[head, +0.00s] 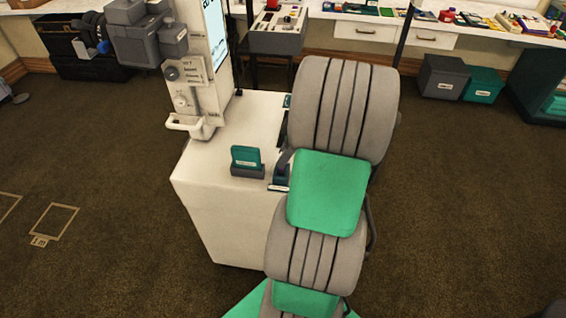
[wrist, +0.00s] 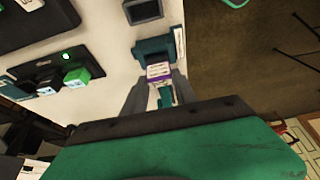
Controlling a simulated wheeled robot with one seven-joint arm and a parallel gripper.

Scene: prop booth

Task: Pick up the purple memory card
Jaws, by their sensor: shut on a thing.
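The purple memory card (wrist: 159,71), with a white label, shows in the wrist view between the fingertips of my gripper (wrist: 160,80). The grey fingers are shut on it from both sides. A dark teal block (wrist: 153,47) sits right beyond the card on the white surface; I cannot tell if the card touches it. In the head view my arm hides the card and most of the gripper, which is over the right side of the white cabinet (head: 225,215).
A teal piece in a grey holder (head: 247,162) stands on the cabinet top, left of my arm. A machine with a screen (head: 214,35) rises at the cabinet's back left. In the wrist view a black tray (wrist: 45,75) with small blocks lies left. The brown floor is open right.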

